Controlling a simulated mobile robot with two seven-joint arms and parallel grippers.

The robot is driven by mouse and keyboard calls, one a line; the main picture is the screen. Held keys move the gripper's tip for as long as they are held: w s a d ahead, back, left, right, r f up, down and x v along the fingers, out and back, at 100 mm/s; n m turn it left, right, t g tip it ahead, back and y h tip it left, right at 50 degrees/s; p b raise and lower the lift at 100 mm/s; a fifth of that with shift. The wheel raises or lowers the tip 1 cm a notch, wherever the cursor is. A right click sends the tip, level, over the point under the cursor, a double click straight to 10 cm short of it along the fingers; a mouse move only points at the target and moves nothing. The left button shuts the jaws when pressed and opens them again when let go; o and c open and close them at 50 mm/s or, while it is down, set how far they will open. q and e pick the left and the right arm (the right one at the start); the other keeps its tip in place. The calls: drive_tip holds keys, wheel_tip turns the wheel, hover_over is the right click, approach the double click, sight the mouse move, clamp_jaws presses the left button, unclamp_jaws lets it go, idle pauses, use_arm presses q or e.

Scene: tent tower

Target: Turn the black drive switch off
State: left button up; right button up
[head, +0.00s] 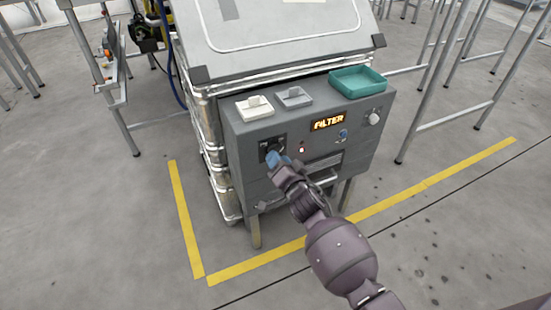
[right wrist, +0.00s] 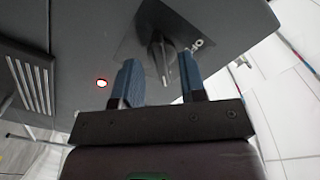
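The black drive switch (head: 271,148) is a knob on a dark plate at the left of the grey panel (head: 250,180). In the right wrist view, the switch (right wrist: 161,55) shows as a dark upright knob with a small white marking beside it. My right gripper (head: 278,161) is at the switch and partly covers its plate. In the right wrist view, the two blue fingers of this gripper (right wrist: 161,78) are spread apart, with the knob seen between and just beyond them. I cannot tell whether a finger touches it. My left gripper is out of view.
The panel has an orange "FILTER" display (head: 327,122), a lit red light (head: 302,150), a blue knob (head: 343,134) and a white dial (head: 374,118). A teal tray (head: 358,83) stands on top. Yellow floor lines (head: 258,262) run around the cabinet. Metal frames stand either side.

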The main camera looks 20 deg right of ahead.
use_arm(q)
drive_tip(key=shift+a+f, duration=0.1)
use_arm(e)
drive_tip(key=shift+w, duration=0.7)
clamp_jaws()
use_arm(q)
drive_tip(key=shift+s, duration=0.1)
